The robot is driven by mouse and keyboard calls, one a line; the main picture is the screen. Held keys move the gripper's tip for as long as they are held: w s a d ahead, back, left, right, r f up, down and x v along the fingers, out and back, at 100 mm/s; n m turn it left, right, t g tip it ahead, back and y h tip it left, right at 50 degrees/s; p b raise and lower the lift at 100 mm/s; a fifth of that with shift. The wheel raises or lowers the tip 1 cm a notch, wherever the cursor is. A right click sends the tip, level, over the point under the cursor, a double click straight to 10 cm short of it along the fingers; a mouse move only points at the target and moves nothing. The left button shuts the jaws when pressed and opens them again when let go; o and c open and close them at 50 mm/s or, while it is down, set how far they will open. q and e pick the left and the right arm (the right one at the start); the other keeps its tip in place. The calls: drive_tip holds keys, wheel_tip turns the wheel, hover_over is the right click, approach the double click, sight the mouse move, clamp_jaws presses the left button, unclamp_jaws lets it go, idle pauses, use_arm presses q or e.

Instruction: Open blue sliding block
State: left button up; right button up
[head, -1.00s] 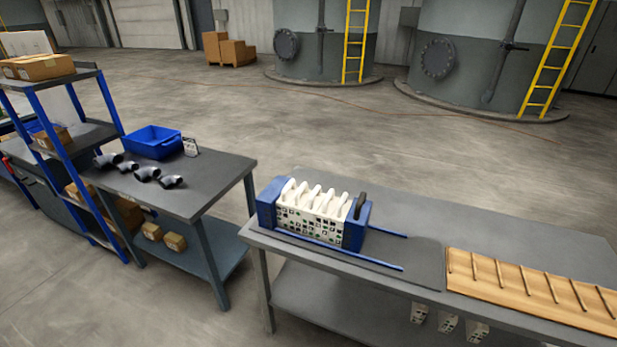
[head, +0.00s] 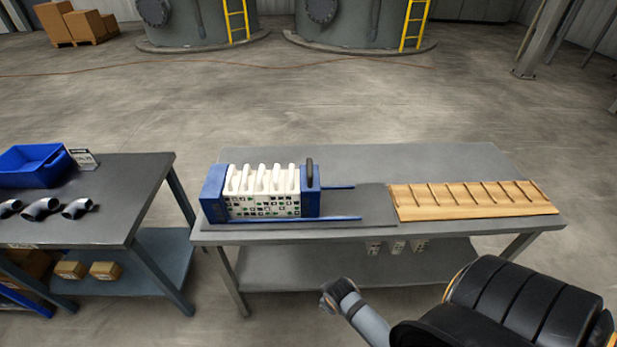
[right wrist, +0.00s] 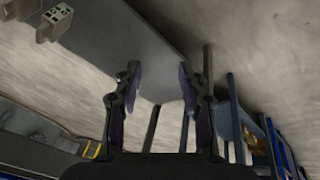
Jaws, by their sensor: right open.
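The blue sliding block (head: 310,195), with a black handle (head: 310,170) on top, stands at the right end of the filter press on the table. It touches the row of white filter plates (head: 263,190), and a fixed blue end block (head: 213,193) closes the left end. Two blue rails (head: 335,218) run on to the right of the sliding block, clear of plates. My right gripper (right wrist: 159,82) is open and empty in the right wrist view, away from the press. My left gripper is in no view.
The press stands on a grey table (head: 400,163) beside a slatted wooden rack (head: 472,198). White pieces (head: 397,247) sit on its lower shelf. A second table (head: 125,185) at left holds a blue bin (head: 35,168) and dark pipe elbows. Floor lies between the tables.

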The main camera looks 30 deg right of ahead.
drive_tip(key=w+d+r+n+t+h, duration=0.2)
drive_tip(key=w+r+n, duration=0.1)
drive_tip(key=r, duration=0.2)
drive_tip(key=w+d+r+n+t+h, duration=0.1)
drive_tip(key=w+d+r+n+t, duration=0.1)
drive_tip(key=w+r+n, duration=0.2)
drive_tip(key=w+d+r+n+t+h, duration=0.1)
drive_tip(key=w+d+r+n+h, duration=0.1)
drive_tip(key=r, duration=0.4)
drive_tip(key=shift+w+d+r+n+t+h, duration=0.1)
drive_tip(key=shift+w+n+t+h, duration=0.1)
drive_tip(key=shift+w+n, duration=0.3)
drive_tip(key=shift+w+d+r+n+t+h, duration=0.1)
drive_tip(key=shift+w+n+t, duration=0.1)
drive_tip(key=shift+w+n, duration=0.25)
drive_tip(key=n+t+h, duration=0.2)
drive_tip(key=n+t, duration=0.4)
drive_tip(key=n, duration=0.9)
approach(310, 174)
drive_tip(key=w, duration=0.1)
drive_tip(key=w+d+f+p, duration=0.1)
drive_tip(key=w, duration=0.1)
drive_tip(key=shift+d, duration=0.35)
drive_tip(key=shift+m, duration=0.25)
drive_tip(key=p+x, duration=0.2)
drive_tip(key=x, duration=0.8)
drive_tip(key=shift+w+d, duration=0.1)
drive_tip(key=shift+d, duration=0.05)
clamp_jaws()
